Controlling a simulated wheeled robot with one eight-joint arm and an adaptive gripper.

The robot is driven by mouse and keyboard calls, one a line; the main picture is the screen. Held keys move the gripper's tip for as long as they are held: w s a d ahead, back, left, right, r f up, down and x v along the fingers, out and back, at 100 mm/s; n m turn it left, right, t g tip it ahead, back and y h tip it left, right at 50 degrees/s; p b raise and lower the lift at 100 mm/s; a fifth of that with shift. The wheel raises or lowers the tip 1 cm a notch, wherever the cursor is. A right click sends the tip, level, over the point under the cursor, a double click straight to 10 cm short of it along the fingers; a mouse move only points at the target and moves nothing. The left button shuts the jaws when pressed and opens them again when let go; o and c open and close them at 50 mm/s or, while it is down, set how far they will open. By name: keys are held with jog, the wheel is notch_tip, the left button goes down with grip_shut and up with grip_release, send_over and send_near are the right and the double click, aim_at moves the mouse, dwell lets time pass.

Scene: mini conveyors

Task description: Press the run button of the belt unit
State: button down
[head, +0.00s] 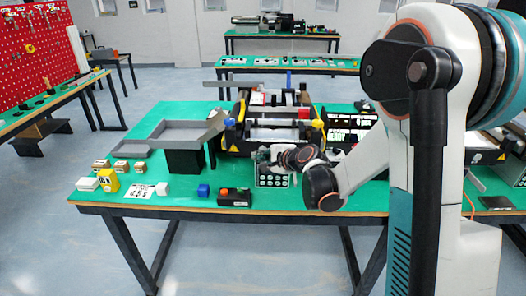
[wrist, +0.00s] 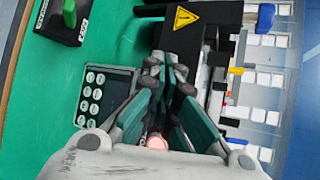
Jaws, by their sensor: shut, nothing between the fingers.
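The belt unit (head: 232,135) is a dark machine with a pale belt, on the green table. Its black housing with a yellow warning triangle (wrist: 185,17) shows at the top of the wrist view. A grey panel with several round pale buttons (head: 272,181) stands at its front; it also shows in the wrist view (wrist: 97,92). I cannot read which button is run. My gripper (wrist: 167,62) is shut and empty, its tips beside the panel's right edge in the wrist view. In the head view my gripper (head: 264,157) is just above the panel; contact cannot be told.
A black box with coloured buttons (head: 236,198) lies at the front edge; a black box with a green part (wrist: 62,24) shows in the wrist view.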

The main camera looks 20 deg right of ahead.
jog(key=shift+w, duration=0.15)
jog(key=shift+w+d, duration=0.15)
jog(key=shift+w, duration=0.1)
